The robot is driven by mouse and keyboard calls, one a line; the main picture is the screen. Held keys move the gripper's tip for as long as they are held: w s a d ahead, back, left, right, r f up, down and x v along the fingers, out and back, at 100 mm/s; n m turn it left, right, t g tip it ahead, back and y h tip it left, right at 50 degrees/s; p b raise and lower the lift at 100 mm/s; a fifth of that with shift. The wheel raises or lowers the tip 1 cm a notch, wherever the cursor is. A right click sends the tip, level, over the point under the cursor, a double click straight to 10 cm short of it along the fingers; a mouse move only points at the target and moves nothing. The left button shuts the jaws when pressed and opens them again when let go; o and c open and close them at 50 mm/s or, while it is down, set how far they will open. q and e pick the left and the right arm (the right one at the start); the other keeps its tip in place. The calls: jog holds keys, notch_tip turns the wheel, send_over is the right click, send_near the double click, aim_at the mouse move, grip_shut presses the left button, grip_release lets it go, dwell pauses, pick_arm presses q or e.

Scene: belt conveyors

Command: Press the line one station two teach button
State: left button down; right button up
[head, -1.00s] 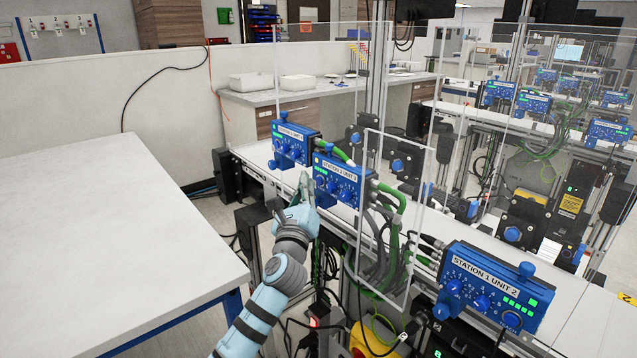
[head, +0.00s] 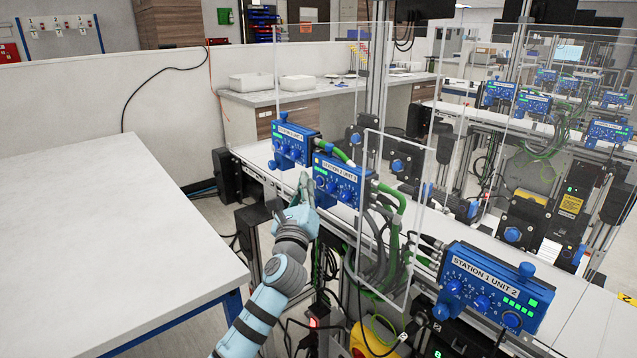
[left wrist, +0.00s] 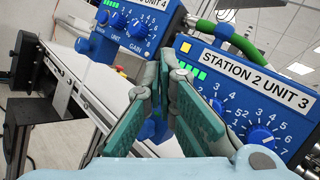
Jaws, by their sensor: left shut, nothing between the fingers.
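A blue control box labelled "Station 2 Unit 3" (left wrist: 255,85) fills the right of the left wrist view, with dials, green lights and a small yellow square (left wrist: 185,47). It also shows in the head view (head: 338,180), where its label is too small to read surely. My left gripper (head: 304,177) is shut and empty, its fingertips just in front of that box's left side; contact cannot be told. The fingers also show in the left wrist view (left wrist: 166,68). A second blue box, Unit 4 (head: 292,147), stands to the left. No teach label is legible.
A blue box labelled "Station 1 Unit 2" (head: 492,287) stands at the lower right. A clear panel (head: 395,222) with green and grey cables behind it stands beside Unit 3.

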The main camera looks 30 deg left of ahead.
pick_arm(q)
jog(key=shift+w, duration=0.1)
jog(key=shift+w+d, duration=0.15)
jog(key=shift+w, duration=0.15)
jog(key=shift+w+d, duration=0.1)
jog(key=shift+w, duration=0.25)
dwell(0.8)
jog(key=shift+s, duration=0.1)
jog(key=shift+s+a+p, duration=0.25)
jog(key=shift+s+p, duration=0.2)
jog(key=shift+s, duration=0.2)
